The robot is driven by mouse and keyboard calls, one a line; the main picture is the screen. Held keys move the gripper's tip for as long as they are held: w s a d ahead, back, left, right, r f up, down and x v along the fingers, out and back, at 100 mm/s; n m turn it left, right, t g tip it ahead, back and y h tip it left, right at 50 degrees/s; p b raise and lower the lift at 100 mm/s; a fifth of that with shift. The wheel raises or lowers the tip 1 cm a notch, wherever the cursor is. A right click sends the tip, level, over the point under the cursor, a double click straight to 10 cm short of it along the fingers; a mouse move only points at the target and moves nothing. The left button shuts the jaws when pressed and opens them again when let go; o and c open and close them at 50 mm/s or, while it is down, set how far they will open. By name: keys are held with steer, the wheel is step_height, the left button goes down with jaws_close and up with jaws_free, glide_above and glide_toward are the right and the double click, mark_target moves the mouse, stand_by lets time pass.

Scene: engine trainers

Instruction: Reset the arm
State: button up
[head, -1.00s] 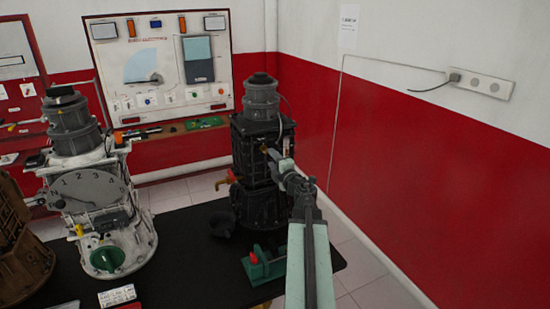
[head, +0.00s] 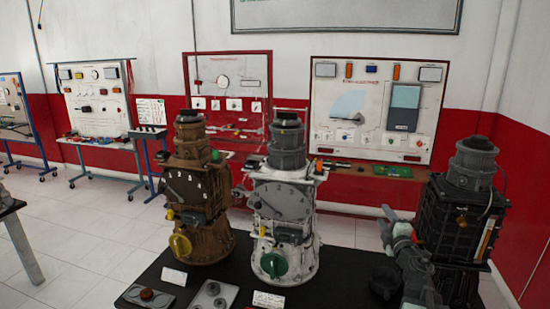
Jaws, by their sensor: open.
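My gripper (head: 387,213) shows at the lower right of the head view, at the end of my pale green and grey arm. It is open, and I see nothing held in it. It stands just left of the black engine trainer (head: 458,215) and overlaps its left edge in the picture. I cannot tell how far apart they are. The arm's lower part runs out of the bottom edge.
A white-grey engine trainer (head: 283,200) with a green knob and a brown one (head: 190,190) with a yellow knob stand on the black table (head: 330,275). Display boards (head: 377,105) line the red and white wall. Tiled floor (head: 85,230) is open at left.

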steer(key=w+a+f+m+g+h, duration=0.2)
steer(key=w+a+m+h, duration=0.15)
steer(key=a+m, duration=0.55)
steer(key=s+a+f+m+g, duration=0.35)
steer(key=a+f+g, duration=0.25)
steer(key=a+f, duration=0.4)
steer(key=s+a+f+m+g+y, duration=0.1)
steer(key=s+a+f+g, duration=0.3)
steer(key=s, duration=0.5)
steer(key=s+a+f+m+g+y, duration=0.2)
steer(key=s+f+g, duration=0.4)
steer(key=s+f, duration=0.3)
steer(key=shift+s+a+g+y, duration=0.3)
steer(key=shift+s+a+y, duration=0.2)
steer(key=shift+a+y, duration=0.45)
